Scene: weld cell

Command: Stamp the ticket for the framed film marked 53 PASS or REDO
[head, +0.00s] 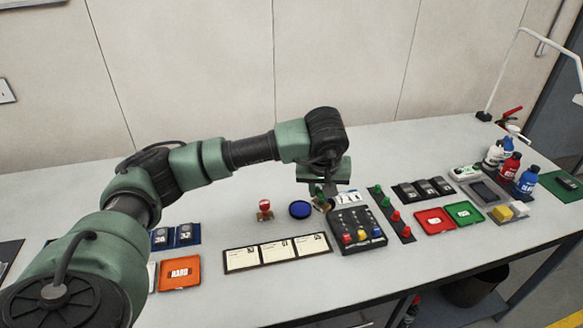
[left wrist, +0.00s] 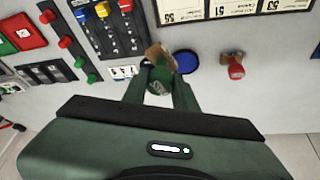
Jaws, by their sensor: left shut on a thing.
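My left gripper (head: 320,193) is shut on a green-topped stamp with a tan base (left wrist: 158,84), beside the round blue ink pad (head: 300,209). I cannot tell whether its base touches the table. In the left wrist view the ink pad (left wrist: 185,61) is just right of it. A red-topped stamp (head: 264,210) stands left of the pad. I cannot make out a film marked 53. My right gripper is out of view.
A box with coloured knobs (head: 357,232) and a strip of red and green pegs (head: 392,214) stand to the right. Red (head: 434,221) and green (head: 464,212) trays, dark blocks (head: 425,188) and bottles (head: 527,179) lie beyond. An orange HARD tray (head: 180,285) is left.

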